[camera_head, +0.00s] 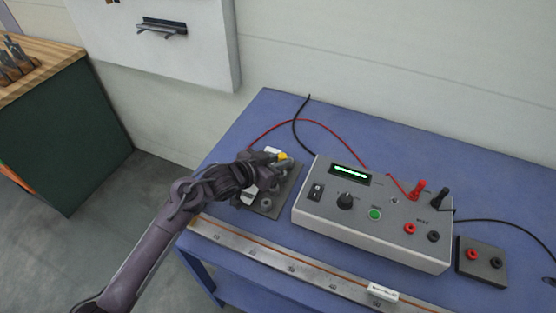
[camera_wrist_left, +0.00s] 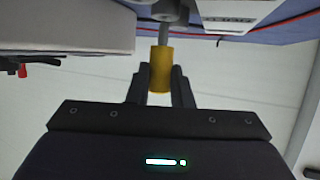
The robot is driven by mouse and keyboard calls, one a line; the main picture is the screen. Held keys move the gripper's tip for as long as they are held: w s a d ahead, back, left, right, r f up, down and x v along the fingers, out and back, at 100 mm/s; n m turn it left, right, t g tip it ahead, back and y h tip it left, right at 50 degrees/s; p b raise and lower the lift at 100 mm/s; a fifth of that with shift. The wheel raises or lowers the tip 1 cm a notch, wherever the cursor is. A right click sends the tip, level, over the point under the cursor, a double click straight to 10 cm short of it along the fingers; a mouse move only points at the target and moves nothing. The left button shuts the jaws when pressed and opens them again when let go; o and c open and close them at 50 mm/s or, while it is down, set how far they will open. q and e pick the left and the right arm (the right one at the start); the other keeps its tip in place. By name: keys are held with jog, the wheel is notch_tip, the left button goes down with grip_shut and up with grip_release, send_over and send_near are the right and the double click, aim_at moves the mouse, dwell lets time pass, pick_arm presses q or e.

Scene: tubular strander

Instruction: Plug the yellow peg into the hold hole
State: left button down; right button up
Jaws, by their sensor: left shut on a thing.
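My left gripper (camera_head: 272,162) is over the grey plate (camera_head: 284,196) on the blue table, shut on the yellow peg (camera_head: 283,156). In the left wrist view the yellow peg (camera_wrist_left: 161,66) sits between the two dark fingers (camera_wrist_left: 160,84). A thin grey shaft runs from its far end to a round grey part (camera_wrist_left: 168,10) at the top edge. I cannot tell whether the shaft is inside that part. Round sockets (camera_head: 265,203) show on the plate's near side; the gripper hides part of the plate. The hold hole cannot be told apart. My right gripper is not in view.
A grey instrument box (camera_head: 375,212) with a lit green display stands right of the plate. Red and black cables cross the table behind it. A long metal ruler (camera_head: 290,268) lies along the front edge. A small dark socket block (camera_head: 482,261) is at the right.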

pick_arm(q)
jog(key=shift+f+b, duration=0.75)
jog(key=shift+f, duration=0.6)
jog(key=c, duration=1.2)
grip_release()
jog(key=shift+r, duration=0.1)
jog(key=shift+s+a, duration=0.25)
jog(key=shift+a, duration=0.05)
jog(key=b+v, duration=0.1)
jog(key=v, duration=0.6)
jog(key=shift+r, duration=0.15)
